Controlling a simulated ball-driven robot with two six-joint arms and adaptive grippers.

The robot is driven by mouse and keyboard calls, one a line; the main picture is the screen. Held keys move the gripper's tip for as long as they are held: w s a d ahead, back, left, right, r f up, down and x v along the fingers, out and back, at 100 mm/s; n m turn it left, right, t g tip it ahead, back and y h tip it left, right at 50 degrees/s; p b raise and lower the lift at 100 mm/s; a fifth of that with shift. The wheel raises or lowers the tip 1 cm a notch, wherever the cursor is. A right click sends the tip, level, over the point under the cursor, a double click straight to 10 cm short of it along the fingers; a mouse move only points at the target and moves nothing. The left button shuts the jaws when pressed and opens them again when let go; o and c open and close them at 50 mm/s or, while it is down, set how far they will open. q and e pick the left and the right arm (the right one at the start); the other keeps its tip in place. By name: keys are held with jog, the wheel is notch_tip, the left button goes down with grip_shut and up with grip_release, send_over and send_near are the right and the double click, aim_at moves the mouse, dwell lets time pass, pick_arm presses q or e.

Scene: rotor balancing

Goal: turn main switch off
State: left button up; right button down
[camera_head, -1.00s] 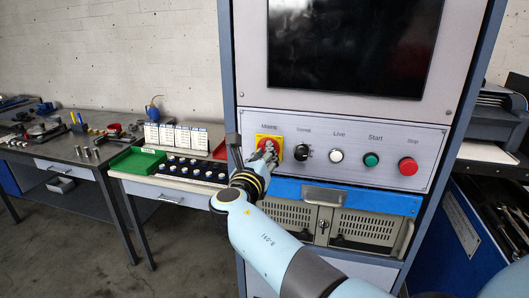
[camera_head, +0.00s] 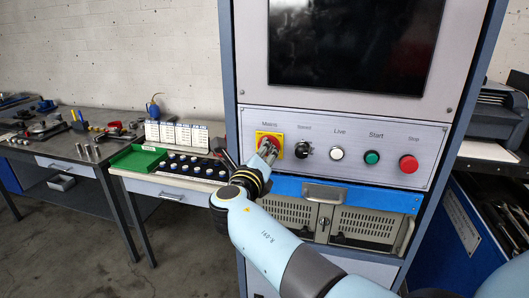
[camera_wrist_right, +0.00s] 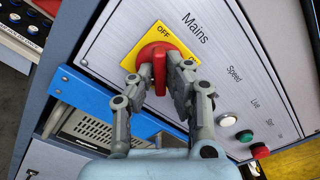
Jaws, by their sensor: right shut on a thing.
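The main switch is a red rotary knob (camera_wrist_right: 157,54) on a yellow square plate (camera_wrist_right: 148,36) under the word Mains. The word OFF shows on the plate in the right wrist view. The switch also shows in the head view (camera_head: 278,139), partly hidden by my gripper. My right gripper (camera_wrist_right: 152,80) has its two fingers on either side of the knob's handle and is shut on it. It also shows in the head view (camera_head: 266,152). My left gripper is in neither current view.
Right of the switch on the panel are a black speed knob (camera_head: 302,150), a white Live button (camera_head: 337,154), a green Start button (camera_head: 372,157) and a red Stop button (camera_head: 409,164). A dark screen (camera_head: 345,42) is above, a blue drawer front (camera_head: 365,199) below.

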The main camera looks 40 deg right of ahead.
jog(key=c, duration=1.3)
grip_release()
jog(key=shift+c, duration=0.2)
notch_tip(320, 180, up, 10)
jog(key=shift+f, duration=0.1)
